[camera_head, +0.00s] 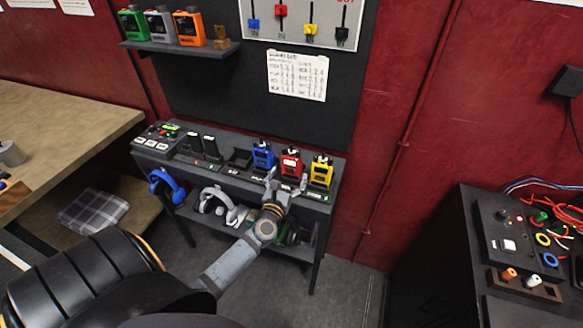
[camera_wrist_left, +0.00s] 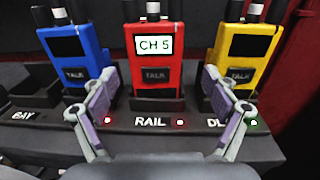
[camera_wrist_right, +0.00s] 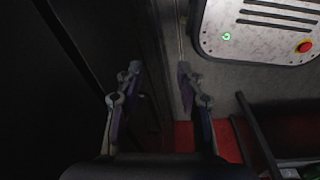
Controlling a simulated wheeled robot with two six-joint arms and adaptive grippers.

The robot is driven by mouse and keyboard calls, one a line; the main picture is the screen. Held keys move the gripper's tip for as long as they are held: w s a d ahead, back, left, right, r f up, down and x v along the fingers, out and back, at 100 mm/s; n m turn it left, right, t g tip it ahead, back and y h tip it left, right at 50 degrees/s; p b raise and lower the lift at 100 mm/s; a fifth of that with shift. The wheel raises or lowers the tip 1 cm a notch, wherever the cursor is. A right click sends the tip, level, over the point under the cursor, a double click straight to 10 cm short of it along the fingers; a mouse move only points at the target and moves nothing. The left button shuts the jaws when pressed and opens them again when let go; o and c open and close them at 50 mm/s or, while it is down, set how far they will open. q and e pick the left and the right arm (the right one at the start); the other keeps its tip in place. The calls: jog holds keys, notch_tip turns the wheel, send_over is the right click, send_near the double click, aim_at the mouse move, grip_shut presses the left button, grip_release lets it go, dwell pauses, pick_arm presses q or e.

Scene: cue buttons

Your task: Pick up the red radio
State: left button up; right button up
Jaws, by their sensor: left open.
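The red radio (camera_head: 291,161) stands upright in a charging dock on the dark shelf unit, between a blue radio (camera_head: 263,156) and a yellow radio (camera_head: 321,171). In the left wrist view the red radio (camera_wrist_left: 154,55) shows "CH 5" on its screen and stands over the label "RAIL". My left gripper (camera_head: 286,184) is open in front of it; in the left wrist view its fingers (camera_wrist_left: 163,100) are spread to either side of the red radio's lower part, with nothing between them. My right gripper (camera_wrist_right: 155,85) is open and empty, away from the radios.
Empty docks and a control box (camera_head: 158,136) lie left of the radios. Headsets (camera_head: 220,203) rest on the lower shelf. A wooden bench (camera_head: 60,125) is at left, a dark cabinet with cables (camera_head: 520,250) at right. A high shelf (camera_head: 182,48) holds more devices.

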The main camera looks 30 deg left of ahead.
aim_at(290, 168)
pick_arm(q)
jog(key=x, duration=0.5)
jog(key=shift+s+a+r+p, duration=0.1)
jog(key=shift+s+a+p, duration=0.05)
jog(key=shift+a+p, duration=0.15)
jog(key=shift+c, duration=1.2)
jog(key=c, duration=1.1)
notch_tip(290, 168, up, 10)
jog(key=p, duration=0.6)
jog(key=shift+p, duration=0.3)
jog(key=shift+c, duration=0.2)
jog(key=shift+d, duration=0.1)
